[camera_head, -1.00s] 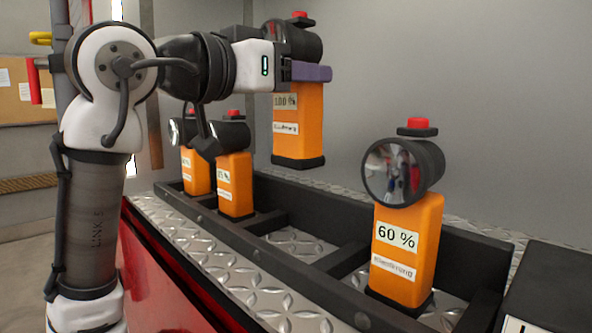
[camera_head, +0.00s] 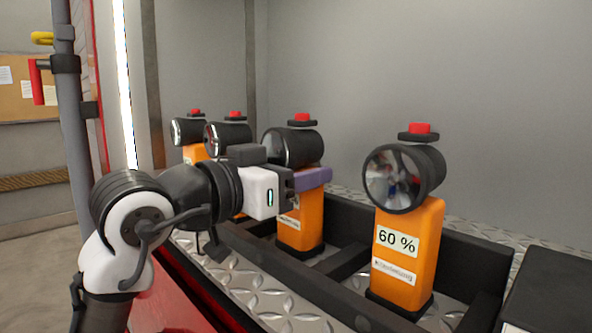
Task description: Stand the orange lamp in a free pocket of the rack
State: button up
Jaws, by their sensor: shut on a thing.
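My gripper (camera_head: 306,181) is shut on an orange lamp (camera_head: 301,222) with a black head and red top button. The held lamp is upright, its black base down inside a pocket of the dark rack (camera_head: 345,262). Whether the base touches the pocket floor I cannot tell. The lamp marked 60 % (camera_head: 408,255) stands in a pocket to the right. Two more lamps stand to the left, one at the far end (camera_head: 190,152) and one nearer (camera_head: 228,133); my arm partly hides both.
The rack's front rail and dividers run close below my gripper. A black box (camera_head: 550,290) stands at the right edge. A grey wall (camera_head: 450,70) rises behind. A red-handled post (camera_head: 66,110) stands at the left.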

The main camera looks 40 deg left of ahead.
jog(key=o, duration=1.3)
jog(key=shift+f, duration=0.15)
jog(key=shift+o, duration=0.2)
jog(key=shift+r, duration=0.25)
jog(key=s+b, duration=0.3)
jog(key=s, duration=0.9)
jog(key=shift+a, duration=0.45)
